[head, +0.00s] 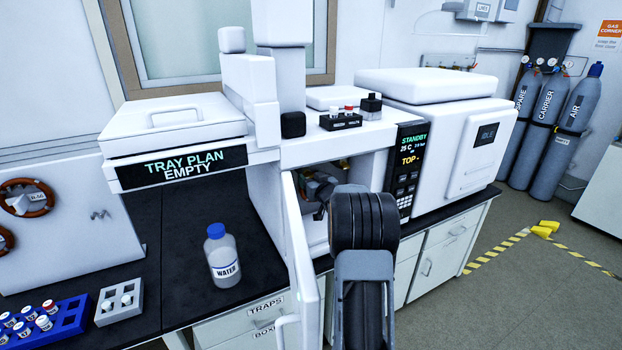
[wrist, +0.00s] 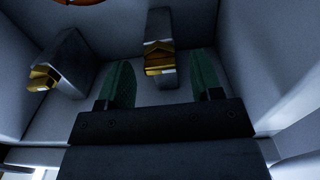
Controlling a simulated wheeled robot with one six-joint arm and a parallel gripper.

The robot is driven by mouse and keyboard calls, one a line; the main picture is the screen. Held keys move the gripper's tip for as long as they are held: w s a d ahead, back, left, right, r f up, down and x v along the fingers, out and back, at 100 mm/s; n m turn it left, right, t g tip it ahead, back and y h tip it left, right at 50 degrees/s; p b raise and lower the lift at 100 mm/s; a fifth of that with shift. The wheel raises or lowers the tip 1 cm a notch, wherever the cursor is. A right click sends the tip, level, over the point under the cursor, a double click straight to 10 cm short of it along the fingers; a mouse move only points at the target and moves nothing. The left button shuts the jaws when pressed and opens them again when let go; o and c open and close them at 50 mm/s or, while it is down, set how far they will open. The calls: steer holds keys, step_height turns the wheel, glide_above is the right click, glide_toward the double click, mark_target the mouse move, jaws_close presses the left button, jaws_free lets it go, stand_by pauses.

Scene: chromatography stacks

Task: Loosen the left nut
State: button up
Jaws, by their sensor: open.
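In the wrist view two grey metal fittings carry brass nuts. One brass nut (wrist: 44,77) is at the left of the picture, outside my fingers. The other brass nut (wrist: 158,61) is near the middle, in line with the gap between my fingers. My gripper (wrist: 164,80) is open, with its two green fingers apart and nothing seen held between them. Whether the fingers reach around the middle nut in depth, I cannot tell. In the head view my arm reaches into the open bay of the white instrument (head: 330,160), and hides most of the bay.
White walls (wrist: 265,60) close in on both sides of the gripper. An open white door (head: 303,260) stands left of my arm. A water bottle (head: 222,258), a blue vial rack (head: 70,318) and a grey vial block (head: 119,302) stand on the black bench (head: 175,235).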

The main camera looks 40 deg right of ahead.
steer(key=shift+w, duration=0.1)
steer(key=shift+c, duration=0.2)
steer(key=c, duration=0.9)
steer(key=shift+f+b, duration=0.1)
steer(key=shift+b, duration=0.25)
steer(key=shift+n+b, duration=7.15)
steer(key=shift+n, duration=1.75)
